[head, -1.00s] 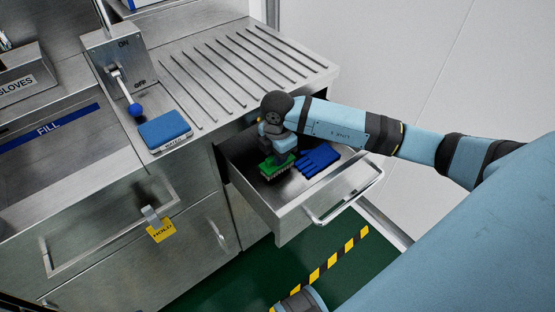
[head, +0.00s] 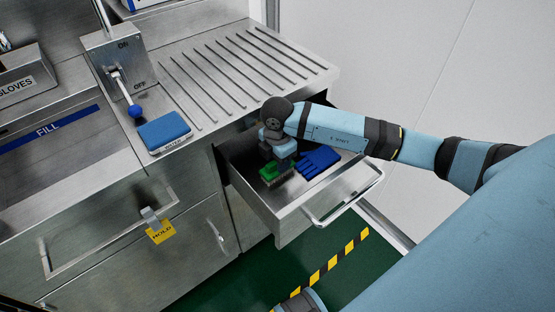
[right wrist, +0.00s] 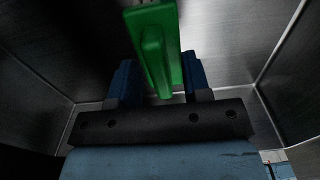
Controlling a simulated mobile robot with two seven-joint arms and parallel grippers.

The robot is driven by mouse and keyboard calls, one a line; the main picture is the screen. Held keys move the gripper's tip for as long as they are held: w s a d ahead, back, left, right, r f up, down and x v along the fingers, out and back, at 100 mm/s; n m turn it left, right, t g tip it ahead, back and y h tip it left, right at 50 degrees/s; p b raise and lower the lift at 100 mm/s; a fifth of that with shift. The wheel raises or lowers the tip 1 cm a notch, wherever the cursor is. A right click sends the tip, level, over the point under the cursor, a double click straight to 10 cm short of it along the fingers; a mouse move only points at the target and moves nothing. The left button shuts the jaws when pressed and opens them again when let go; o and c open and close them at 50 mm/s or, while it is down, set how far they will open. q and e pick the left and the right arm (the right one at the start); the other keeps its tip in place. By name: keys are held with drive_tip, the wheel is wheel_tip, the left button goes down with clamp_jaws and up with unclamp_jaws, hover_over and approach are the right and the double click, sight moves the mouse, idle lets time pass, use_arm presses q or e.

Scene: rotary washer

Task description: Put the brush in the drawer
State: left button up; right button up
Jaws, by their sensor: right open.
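The green brush (head: 275,173) is inside the open metal drawer (head: 262,205), bristles down, and seems to rest on the drawer floor. My right gripper (head: 284,158) reaches down into the drawer just over the brush. In the right wrist view its two blue fingers (right wrist: 160,78) stand open on either side of the brush's green handle (right wrist: 154,50), with a visible gap on the right. Whether a finger touches the handle I cannot tell. My left gripper is not in view.
A blue sponge (head: 164,130) sits on the steel counter (head: 225,85), near the blue-knobbed lever (head: 134,110). The drawer's front handle (head: 345,203) sticks out over the green floor.

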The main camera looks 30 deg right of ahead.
wheel_tip(320, 180, up, 12)
drive_tip(key=p, duration=0.2)
drive_tip(key=shift+f, duration=0.1)
idle(0.4)
